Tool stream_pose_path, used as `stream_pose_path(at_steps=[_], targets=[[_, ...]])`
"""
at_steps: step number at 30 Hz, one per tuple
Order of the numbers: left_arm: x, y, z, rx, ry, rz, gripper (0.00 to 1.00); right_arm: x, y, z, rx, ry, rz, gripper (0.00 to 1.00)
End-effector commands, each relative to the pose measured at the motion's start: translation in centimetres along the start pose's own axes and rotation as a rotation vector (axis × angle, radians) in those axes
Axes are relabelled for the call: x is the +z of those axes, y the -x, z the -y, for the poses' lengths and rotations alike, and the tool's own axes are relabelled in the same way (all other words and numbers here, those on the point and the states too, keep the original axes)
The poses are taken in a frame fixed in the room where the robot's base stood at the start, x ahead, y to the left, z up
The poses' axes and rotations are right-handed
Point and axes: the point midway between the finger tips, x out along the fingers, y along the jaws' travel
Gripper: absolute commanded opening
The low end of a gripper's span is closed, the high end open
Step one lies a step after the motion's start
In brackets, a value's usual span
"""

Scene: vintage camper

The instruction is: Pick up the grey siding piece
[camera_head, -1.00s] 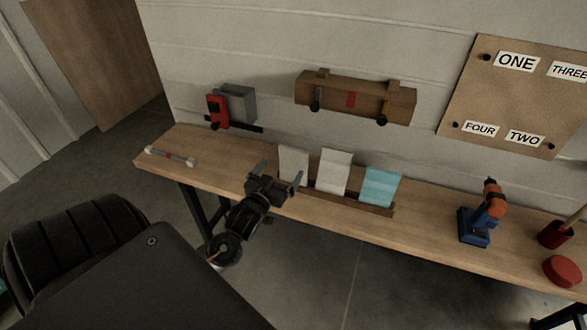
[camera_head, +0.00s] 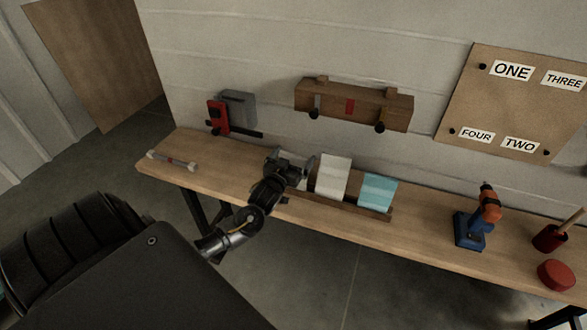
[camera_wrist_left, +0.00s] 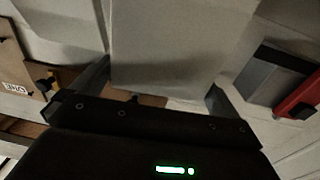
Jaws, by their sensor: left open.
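The grey siding piece (camera_wrist_left: 180,40) is a pale flat panel and the leftmost of three panels standing in a low wooden rack on the bench. My left gripper (camera_head: 290,163) is in front of it in the head view and hides most of it. In the left wrist view the panel stands between the spread fingers of the left gripper (camera_wrist_left: 158,88). The jaws are open, with one finger at each side of the panel; I cannot tell whether they touch it. My right gripper is in neither view.
A white panel (camera_head: 333,177) and a teal panel (camera_head: 378,192) stand just right in the rack. On the wooden bench (camera_head: 420,235) are a drill (camera_head: 471,232), a red tub (camera_head: 556,275) and a rod (camera_head: 172,160). A brown wall rack (camera_head: 352,105) hangs above.

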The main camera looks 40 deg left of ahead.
Motion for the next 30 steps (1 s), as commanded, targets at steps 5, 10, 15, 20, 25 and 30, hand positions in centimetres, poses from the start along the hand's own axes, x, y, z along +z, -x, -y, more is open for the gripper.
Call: stream_pose_path(at_steps=[5, 10, 15, 20, 25, 30], targets=[[0.1, 0.0, 0.0, 0.0, 0.0, 0.001, 1.0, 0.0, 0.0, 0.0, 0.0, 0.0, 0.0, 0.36], [0.1, 0.0, 0.0, 0.0, 0.0, 0.001, 0.79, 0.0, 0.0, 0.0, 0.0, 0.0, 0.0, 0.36], [0.1, 0.0, 0.0, 0.0, 0.0, 0.001, 0.57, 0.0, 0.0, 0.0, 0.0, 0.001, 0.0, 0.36], [0.1, 0.0, 0.0, 0.0, 0.001, 0.001, 0.53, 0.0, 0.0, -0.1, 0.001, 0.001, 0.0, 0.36], [-0.1, 0.0, 0.0, 0.0, 0.001, 0.0, 0.53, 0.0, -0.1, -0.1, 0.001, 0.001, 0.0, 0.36], [-1.4, 0.0, 0.1, -0.001, 0.002, -0.002, 0.53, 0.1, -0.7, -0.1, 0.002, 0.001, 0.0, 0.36]])
